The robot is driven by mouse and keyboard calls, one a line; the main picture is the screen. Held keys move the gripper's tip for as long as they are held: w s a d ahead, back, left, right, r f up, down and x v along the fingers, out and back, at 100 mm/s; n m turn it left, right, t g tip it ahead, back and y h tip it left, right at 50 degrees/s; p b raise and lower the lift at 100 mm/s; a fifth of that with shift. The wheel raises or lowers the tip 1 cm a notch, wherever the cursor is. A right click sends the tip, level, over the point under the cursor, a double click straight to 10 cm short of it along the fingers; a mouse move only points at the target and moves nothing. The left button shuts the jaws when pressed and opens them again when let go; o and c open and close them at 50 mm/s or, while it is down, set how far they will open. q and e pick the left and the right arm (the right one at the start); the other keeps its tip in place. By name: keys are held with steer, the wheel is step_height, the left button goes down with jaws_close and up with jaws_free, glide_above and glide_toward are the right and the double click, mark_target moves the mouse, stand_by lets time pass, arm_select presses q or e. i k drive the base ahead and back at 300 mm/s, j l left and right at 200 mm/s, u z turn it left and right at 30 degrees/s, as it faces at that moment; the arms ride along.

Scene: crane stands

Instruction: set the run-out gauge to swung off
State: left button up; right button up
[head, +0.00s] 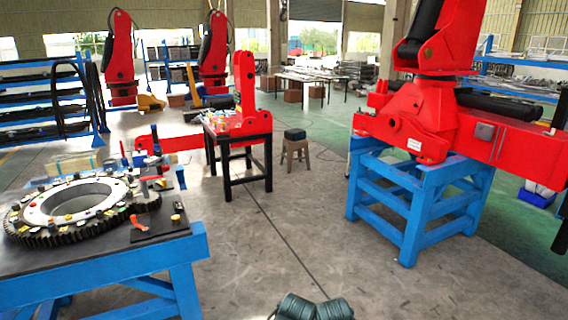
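A large toothed ring gear (75,208) lies flat on a dark-topped blue workbench (100,262) at the left. At its right side stands a small fixture with a red arm and grey and blue parts (158,172); it may be the run-out gauge, but it is too small to be sure. Its dial or setting cannot be read. A small red lever-like piece on a dark plate (140,224) lies near the bench's right edge. Neither of my grippers shows in the head view.
Several small items lie on the ring gear. A red crane assembly (435,125) rests on a blue stand (415,200) at the right. A black table (238,140) and a stool (295,148) stand farther back. The concrete floor (300,235) between the stands is clear.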

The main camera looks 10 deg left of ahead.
mark_target(151, 160)
steer(key=i+l+u, duration=0.2)
steer(key=i, duration=0.2)
steer(key=i+u, duration=0.25)
steer(key=i, duration=0.2)
steer(key=i+l+u, duration=0.1)
steer(key=i+u, duration=0.25)
steer(key=i+l+u, duration=0.2)
steer(key=u, duration=0.15)
steer(key=i+l+u, duration=0.4)
steer(key=i+l+z, duration=0.2)
steer(key=i+z, duration=0.15)
steer(key=i+l+z, duration=0.1)
steer(key=i+z, duration=0.2)
steer(key=i, duration=0.15)
steer(key=i+l+u, duration=0.15)
steer(key=i, duration=0.15)
steer(key=i+u, duration=0.15)
steer(key=i, duration=0.15)
steer(key=i+l+u, duration=0.1)
steer(key=u, duration=0.25)
steer(key=i+l+u, duration=0.2)
steer(key=u, duration=0.15)
steer(key=i+l+u, duration=0.2)
steer(key=u, duration=0.15)
